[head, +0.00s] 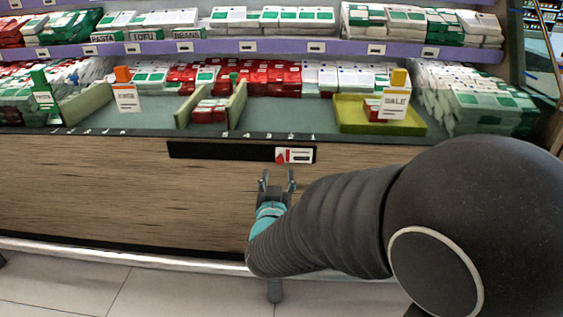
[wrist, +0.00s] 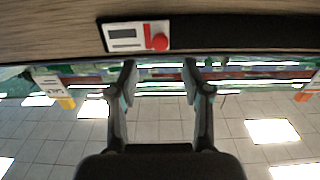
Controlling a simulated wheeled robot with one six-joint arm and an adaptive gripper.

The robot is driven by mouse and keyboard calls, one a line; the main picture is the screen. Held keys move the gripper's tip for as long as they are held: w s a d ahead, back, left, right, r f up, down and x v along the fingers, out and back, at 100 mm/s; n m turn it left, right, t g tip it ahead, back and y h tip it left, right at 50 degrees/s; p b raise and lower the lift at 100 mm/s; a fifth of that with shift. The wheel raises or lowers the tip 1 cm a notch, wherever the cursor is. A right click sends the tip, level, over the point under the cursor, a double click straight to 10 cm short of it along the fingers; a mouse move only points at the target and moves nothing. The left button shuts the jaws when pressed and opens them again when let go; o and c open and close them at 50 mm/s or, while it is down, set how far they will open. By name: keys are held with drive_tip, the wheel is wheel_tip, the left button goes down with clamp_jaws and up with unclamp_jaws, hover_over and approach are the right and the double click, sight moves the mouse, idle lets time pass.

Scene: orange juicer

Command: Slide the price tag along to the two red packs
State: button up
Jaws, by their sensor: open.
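The price tag (head: 294,156) is white with a red mark. It sits near the right end of a black rail (head: 220,151) on the wooden counter front. Red packs (head: 209,112) with white tops stand between two green dividers, up and left of the tag; their exact number is hard to tell. My gripper (head: 278,177) is open and empty, just below the tag and apart from it. In the wrist view, which looks upside down, the tag (wrist: 122,36) is beyond and left of my open fingers (wrist: 158,78).
A yellow-green tray (head: 350,124) with a red pack and a SALE sign (head: 394,104) stands at the right. An orange-topped sign (head: 126,96) stands at the left. The counter front below the rail is clear on the left.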

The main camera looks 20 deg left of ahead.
sight(280, 161)
drive_tip(key=x, duration=0.7)
drive_tip(key=shift+w, duration=0.25)
clamp_jaws()
